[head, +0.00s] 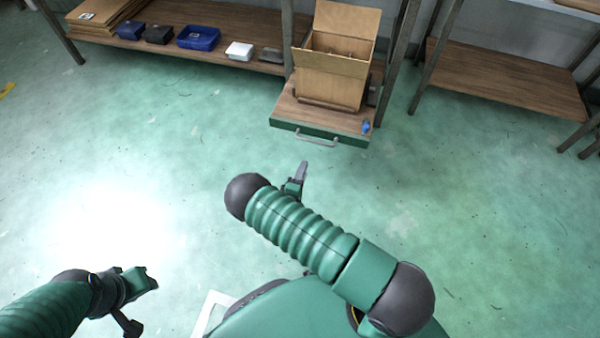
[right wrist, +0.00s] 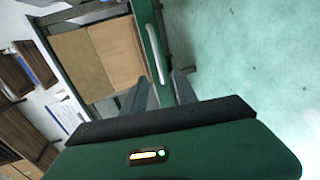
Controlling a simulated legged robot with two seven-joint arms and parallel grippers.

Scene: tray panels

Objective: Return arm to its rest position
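My right arm reaches across the middle of the head view. Its gripper (head: 300,174) shows beyond the dark joint, over bare floor and short of the drawer. My left gripper (head: 140,290) is at the lower left of the head view, over the floor and apart from everything. Its fingers do not show clearly.
A pulled-out drawer (head: 285,124) with a metal handle (head: 317,140) holds an open cardboard box (head: 330,88) and a small blue item (head: 366,127). Blue bin (head: 198,38) and white box (head: 239,51) stand on the left shelf. The right shelf (head: 500,85) is empty. Floor around is clear.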

